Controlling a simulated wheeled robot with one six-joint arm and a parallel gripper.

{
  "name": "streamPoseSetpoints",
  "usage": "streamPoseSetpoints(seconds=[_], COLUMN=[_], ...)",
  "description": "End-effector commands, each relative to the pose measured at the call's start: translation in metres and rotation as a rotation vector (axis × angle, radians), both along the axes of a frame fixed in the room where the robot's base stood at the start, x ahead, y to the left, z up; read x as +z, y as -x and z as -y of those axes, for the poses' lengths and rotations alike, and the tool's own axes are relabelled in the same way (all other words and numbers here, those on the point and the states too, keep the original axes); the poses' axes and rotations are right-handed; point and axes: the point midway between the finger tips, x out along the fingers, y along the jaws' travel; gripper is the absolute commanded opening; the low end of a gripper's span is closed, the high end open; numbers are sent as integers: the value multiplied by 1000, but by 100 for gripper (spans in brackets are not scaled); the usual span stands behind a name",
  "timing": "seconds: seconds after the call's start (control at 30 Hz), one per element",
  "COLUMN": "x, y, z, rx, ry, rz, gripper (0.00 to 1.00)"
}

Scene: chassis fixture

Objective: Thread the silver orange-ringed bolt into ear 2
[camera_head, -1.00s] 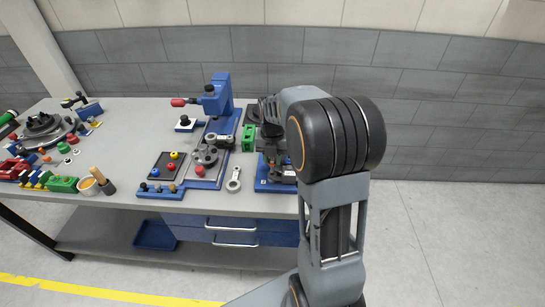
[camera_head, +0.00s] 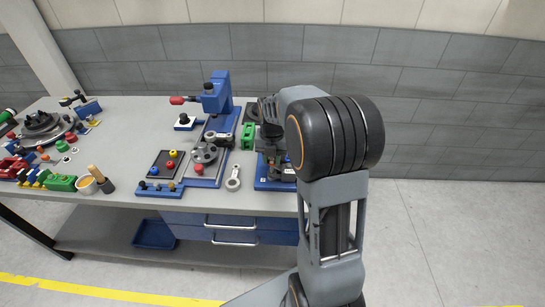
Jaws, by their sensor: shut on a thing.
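My gripper (camera_head: 270,148) is low over the blue chassis fixture (camera_head: 262,184) at the right end of the bench. My own arm and wrist cover much of it. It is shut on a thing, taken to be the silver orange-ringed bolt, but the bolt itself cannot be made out. The fixture's blue base shows at its left and front edges. Grey and dark parts stand on it under my gripper. The ears cannot be told apart, so I cannot tell whether the bolt touches ear 2.
A green block (camera_head: 248,135) stands close to the left of my gripper. A blue press (camera_head: 217,95) with a red handle is further left. A ring wrench (camera_head: 233,178) lies left of the fixture. A black tray (camera_head: 167,164) holds coloured knobs. Floor right of the bench is clear.

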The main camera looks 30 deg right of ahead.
Motion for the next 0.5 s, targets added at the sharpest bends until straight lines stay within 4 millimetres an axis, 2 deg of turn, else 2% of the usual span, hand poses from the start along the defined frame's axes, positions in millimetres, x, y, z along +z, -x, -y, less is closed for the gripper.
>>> streamPoseSetpoints(seconds=[0.5], x=[-6], y=[0], z=[0], rx=[0], ry=[0], rz=[0], gripper=[0])
